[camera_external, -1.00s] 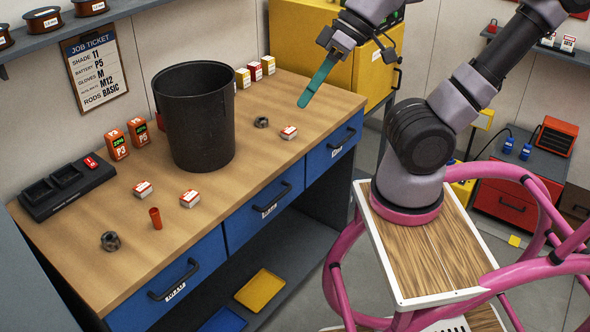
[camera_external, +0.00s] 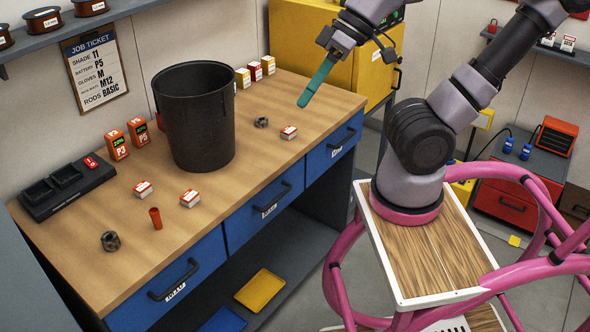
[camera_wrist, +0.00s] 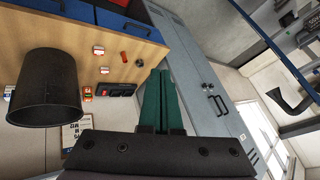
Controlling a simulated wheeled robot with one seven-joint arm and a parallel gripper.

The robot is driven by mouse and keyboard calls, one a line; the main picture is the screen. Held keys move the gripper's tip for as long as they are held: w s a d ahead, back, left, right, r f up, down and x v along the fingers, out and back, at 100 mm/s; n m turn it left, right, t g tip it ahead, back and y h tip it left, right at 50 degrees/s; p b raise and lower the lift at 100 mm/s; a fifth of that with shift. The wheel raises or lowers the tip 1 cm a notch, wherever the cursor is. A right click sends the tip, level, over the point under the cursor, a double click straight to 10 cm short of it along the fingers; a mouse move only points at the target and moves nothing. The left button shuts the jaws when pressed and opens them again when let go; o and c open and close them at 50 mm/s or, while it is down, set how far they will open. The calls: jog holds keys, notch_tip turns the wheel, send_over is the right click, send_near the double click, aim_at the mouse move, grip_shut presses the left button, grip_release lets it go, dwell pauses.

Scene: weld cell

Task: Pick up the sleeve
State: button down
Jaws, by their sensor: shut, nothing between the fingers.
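What looks like the sleeve is a small orange-red tube (camera_external: 155,218), standing upright near the left front of the wooden bench top (camera_external: 110,263). It also shows in the wrist view as a small orange tube (camera_wrist: 124,57). My gripper (camera_external: 304,103) has teal fingers, shut and empty, in the air near the bench's right end, well away from the tube. In the wrist view my gripper's green fingers (camera_wrist: 161,78) lie together with nothing between them.
Small white-and-red boxes (camera_external: 190,198), dark nuts (camera_external: 110,241), orange batteries (camera_external: 116,146) and a black charger (camera_external: 68,187) are on the bench. A yellow cabinet (camera_external: 312,45) stands behind.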

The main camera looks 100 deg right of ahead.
jog(key=shift+c, duration=0.9)
grip_release()
jog(key=shift+w, duration=0.1)
